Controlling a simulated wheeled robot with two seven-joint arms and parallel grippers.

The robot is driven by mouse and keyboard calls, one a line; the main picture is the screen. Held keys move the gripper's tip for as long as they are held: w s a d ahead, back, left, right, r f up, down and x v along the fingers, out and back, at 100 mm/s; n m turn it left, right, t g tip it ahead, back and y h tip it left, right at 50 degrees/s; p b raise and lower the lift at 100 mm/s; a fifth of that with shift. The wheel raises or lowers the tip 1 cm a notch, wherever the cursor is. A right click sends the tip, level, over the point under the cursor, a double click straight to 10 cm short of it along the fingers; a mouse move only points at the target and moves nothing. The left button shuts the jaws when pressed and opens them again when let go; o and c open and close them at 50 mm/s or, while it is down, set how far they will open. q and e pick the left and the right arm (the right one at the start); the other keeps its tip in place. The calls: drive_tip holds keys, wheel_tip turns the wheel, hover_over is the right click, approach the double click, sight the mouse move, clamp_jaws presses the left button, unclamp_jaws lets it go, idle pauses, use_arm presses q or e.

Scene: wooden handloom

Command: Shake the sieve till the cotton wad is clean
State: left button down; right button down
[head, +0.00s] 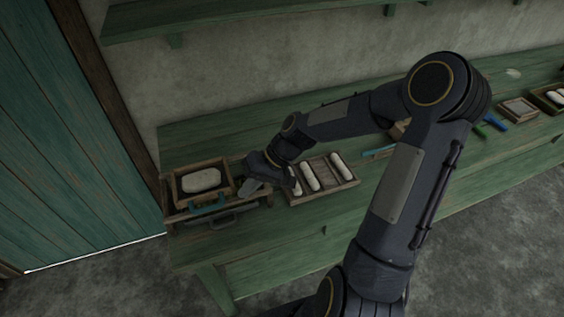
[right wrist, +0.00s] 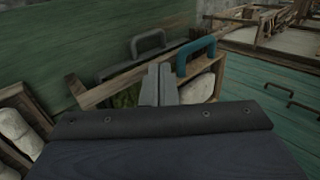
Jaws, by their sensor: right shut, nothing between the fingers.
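The sieve (head: 173,190), a wooden frame with a teal handle (head: 208,209) on its front side, sits at the left end of the green bench. The white cotton wad (head: 201,180) lies inside it; specks on it are too small to tell. My right gripper (head: 250,188) is shut and empty, just right of the sieve. In the right wrist view its closed fingertips (right wrist: 158,82) point toward the wooden frame, beside the teal handle (right wrist: 195,55); I cannot tell whether they touch it. My left gripper is not in view.
A dark grey handle (head: 224,222) is below the sieve and shows in the wrist view (right wrist: 148,41). A wooden tray (head: 325,191) with several white rolls stands right of my gripper. Blue and green tools (head: 490,125) and small boxes lie farther right. A shelf (head: 250,17) hangs above.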

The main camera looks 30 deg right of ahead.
drive_tip(key=v, duration=0.9)
drive_tip(key=shift+r, duration=0.35)
